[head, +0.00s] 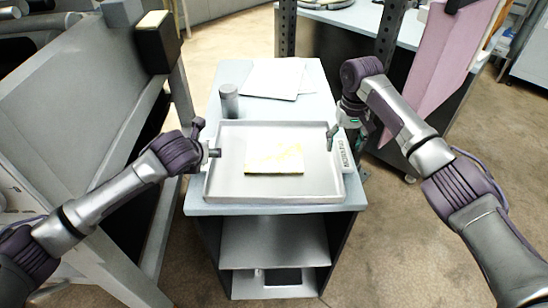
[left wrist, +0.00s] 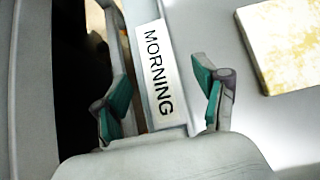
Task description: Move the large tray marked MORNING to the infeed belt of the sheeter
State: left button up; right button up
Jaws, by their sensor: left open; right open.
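The large grey tray (head: 230,188) lies flat on a pale cart top (head: 270,208) and holds a flat yellowish slab (head: 274,158). A white label reading MORNING (left wrist: 158,72) is on the tray's side in the left wrist view; a label also shows on its right side (head: 345,151) in the head view. My left gripper (head: 213,153) is at the tray's left edge, open, with its fingers on either side of the labelled edge. My right gripper (head: 335,136) is open at the tray's right edge. I cannot tell whether either touches the tray.
The cart has lower shelves (head: 274,242). A large grey machine frame (head: 80,110) stands close on the left. A pink panel (head: 436,60) stands at the right. Floor is clear at the right front.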

aim_at(343, 153)
pick_arm(q)
jog(key=shift+x, duration=1.6)
pick_arm(e)
jog(key=shift+f, duration=1.6)
pick_arm(q)
grip_shut()
pick_arm(e)
grip_shut()
pick_arm(q)
jog(key=shift+s, duration=0.1)
pick_arm(e)
jog(key=shift+r, duration=0.15)
